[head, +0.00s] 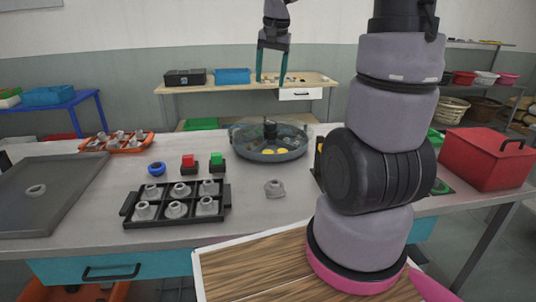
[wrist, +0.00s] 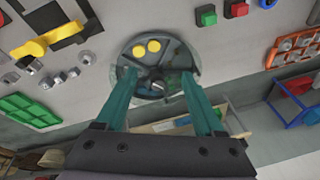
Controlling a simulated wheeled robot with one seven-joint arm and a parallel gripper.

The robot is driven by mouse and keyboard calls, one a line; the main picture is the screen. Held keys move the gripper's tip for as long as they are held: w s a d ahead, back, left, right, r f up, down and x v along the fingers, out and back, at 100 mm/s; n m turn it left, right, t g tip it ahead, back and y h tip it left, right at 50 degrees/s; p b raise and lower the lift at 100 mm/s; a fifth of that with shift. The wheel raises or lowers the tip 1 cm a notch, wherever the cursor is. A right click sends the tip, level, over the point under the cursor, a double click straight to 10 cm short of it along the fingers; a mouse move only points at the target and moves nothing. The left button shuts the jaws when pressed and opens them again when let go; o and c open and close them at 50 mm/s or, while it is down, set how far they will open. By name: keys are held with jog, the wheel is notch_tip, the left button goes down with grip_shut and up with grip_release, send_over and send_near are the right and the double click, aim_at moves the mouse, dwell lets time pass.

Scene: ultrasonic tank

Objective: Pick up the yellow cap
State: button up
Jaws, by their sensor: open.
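Two yellow caps lie side by side in the round tank (head: 244,148), at its near part in the head view; one is the left yellow cap (head: 265,152), the other the right yellow cap (head: 281,151). In the wrist view the two yellow caps (wrist: 139,51) (wrist: 153,46) show at the tank's upper part, beyond the fingertips. My gripper (head: 271,80) points down with its teal fingers spread, well above the tank. It is open and empty in the wrist view too (wrist: 157,76), and touches neither cap.
The tank has dark dividers and a dark central post (head: 269,128). A black tray (head: 130,207) of grey parts lies nearer. A red bin (head: 484,158) is at right.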

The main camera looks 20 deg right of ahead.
jog(key=w+d+f+m+g, duration=0.1)
jog(key=w+d+f+g, duration=0.1)
jog(key=w+f, duration=0.9)
jog(key=m+g, duration=0.1)
send_over(268, 151)
notch_tip(268, 151, down, 13)
jog(key=shift+a+r, duration=0.1)
jog(key=shift+a, duration=0.05)
jog(key=shift+s+f, duration=0.1)
jog(key=shift+f, duration=2.7)
jog(key=c, duration=1.1)
